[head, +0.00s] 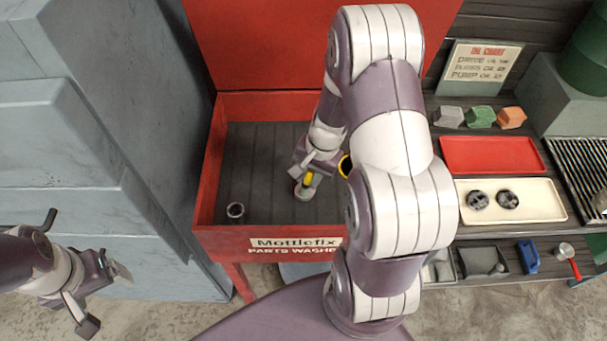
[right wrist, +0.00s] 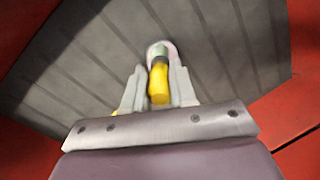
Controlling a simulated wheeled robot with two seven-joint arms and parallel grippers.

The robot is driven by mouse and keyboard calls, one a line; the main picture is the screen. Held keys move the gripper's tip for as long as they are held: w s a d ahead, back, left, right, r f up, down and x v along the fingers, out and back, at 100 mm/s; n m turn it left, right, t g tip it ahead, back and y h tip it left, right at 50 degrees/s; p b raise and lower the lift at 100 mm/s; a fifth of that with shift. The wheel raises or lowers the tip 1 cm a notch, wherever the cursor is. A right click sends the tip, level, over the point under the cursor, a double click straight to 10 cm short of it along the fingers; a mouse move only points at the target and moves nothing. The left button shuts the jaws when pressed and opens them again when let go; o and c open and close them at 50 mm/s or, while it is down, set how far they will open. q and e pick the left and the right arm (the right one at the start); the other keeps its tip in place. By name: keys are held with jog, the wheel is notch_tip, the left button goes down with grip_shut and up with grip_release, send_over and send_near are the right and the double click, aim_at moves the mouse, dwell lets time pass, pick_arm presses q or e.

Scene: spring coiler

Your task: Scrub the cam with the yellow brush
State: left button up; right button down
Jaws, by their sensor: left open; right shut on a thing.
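The yellow brush (head: 309,180) is in my right gripper (head: 311,174), inside the red parts washer. In the right wrist view, its yellow handle (right wrist: 159,86) sits between the fingers of my right gripper (right wrist: 158,88), and its pale end points away over the washer floor. A small dark metal part with a round, open top (head: 235,212), possibly the cam, stands on the basin floor near the front left corner. The brush is apart from it, to its right. My left gripper (head: 103,298) is open and empty, outside the washer at lower left.
The red parts washer (head: 262,105) has raised walls and a dark slatted floor, mostly bare. My right arm hides its right side. Right of it are a red tray (head: 488,155), a cream tray (head: 541,201) with two round dark parts, and a blue object (head: 528,257).

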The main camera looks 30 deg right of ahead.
jog(key=shift+w+a+r, duration=0.15)
jog(key=shift+w+a, duration=0.25)
jog(key=shift+a, duration=0.2)
jog(key=shift+w+a+p, duration=0.3)
jog(key=shift+w+a, duration=0.1)
jog(key=shift+a, duration=0.25)
jog(key=shift+s+d+f, duration=0.2)
jog(key=shift+s+d, duration=0.25)
jog(key=shift+d, duration=0.35)
jog(key=shift+s+d+b, duration=0.3)
jog(key=shift+s+d, duration=0.05)
jog(key=shift+d, duration=0.05)
jog(key=shift+w+a, duration=0.2)
jog(key=shift+a, duration=0.15)
jog(key=shift+w+a+r+p, duration=0.1)
jog(key=shift+w+a+p, duration=0.45)
jog(key=shift+a, duration=0.4)
jog(key=shift+s+d+b, duration=0.25)
jog(key=shift+d+b, duration=0.05)
jog(key=shift+d, duration=0.3)
jog(key=shift+s+d, duration=0.45)
jog(key=shift+d, duration=0.3)
jog(key=shift+w+a+p, duration=0.15)
jog(key=shift+w+a, duration=0.2)
jog(key=shift+a, duration=0.25)
jog(key=shift+w+a+p, duration=0.15)
jog(key=shift+w+a, duration=0.2)
jog(key=shift+a, duration=0.25)
jog(key=shift+w+a, duration=0.1)
jog(key=shift+a, duration=0.05)
